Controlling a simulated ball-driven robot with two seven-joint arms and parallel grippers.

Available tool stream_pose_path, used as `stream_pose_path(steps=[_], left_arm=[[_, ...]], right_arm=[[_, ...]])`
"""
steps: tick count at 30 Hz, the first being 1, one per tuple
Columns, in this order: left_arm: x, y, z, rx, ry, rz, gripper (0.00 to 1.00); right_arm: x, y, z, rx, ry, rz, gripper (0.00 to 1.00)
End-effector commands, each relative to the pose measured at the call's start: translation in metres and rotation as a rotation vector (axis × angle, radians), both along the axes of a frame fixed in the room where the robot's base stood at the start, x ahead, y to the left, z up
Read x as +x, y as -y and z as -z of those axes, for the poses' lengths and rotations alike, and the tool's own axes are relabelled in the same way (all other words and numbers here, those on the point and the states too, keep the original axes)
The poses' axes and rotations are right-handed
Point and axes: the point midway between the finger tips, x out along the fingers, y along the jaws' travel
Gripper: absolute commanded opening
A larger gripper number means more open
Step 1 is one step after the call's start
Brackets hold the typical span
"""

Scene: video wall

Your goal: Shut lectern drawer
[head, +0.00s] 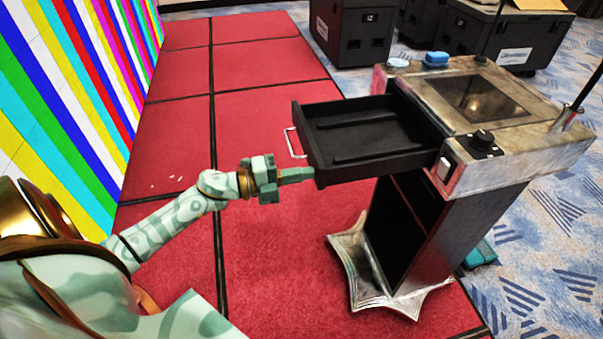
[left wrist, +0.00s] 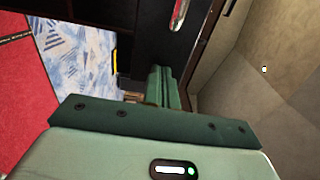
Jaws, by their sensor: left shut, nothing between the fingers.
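The lectern (head: 455,180) stands right of centre in the head view, a grey metal top on a dark column with a pointed metal foot. Its black drawer (head: 368,132) is pulled out to the left and looks empty. A pale bar handle (head: 293,142) is on the drawer's front. My left gripper (head: 312,174) is shut and empty, its tips at the near lower corner of the drawer front; I cannot tell if they touch. In the left wrist view the shut fingers (left wrist: 160,88) point at a dark surface, with a metal handle (left wrist: 179,14) above. My right gripper is not in view.
A striped video wall (head: 75,90) rises at the left. Red floor panels (head: 265,75) lie between it and the lectern. Black cases (head: 355,35) stand at the back. A blue object (head: 436,59) and a microphone stand (head: 585,95) are on the lectern top.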

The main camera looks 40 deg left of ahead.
Motion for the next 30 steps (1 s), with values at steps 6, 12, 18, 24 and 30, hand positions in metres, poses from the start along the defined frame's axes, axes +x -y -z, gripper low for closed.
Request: stream_pose_path(steps=[6,12,18,24,30], left_arm=[[0.000,0.001,0.000,0.000,0.000,0.000,0.00],[0.002,0.002,0.000,-0.001,0.001,0.000,0.00],[0.021,0.018,-0.001,0.000,0.004,0.001,0.00],[0.062,0.053,-0.002,0.000,0.005,0.002,0.00],[0.109,0.093,-0.001,0.000,0.004,0.001,0.00]], right_arm=[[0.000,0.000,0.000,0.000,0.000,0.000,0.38],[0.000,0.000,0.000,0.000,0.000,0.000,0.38],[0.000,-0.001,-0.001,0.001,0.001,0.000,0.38],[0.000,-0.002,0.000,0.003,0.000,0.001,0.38],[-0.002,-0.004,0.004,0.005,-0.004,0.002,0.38]])
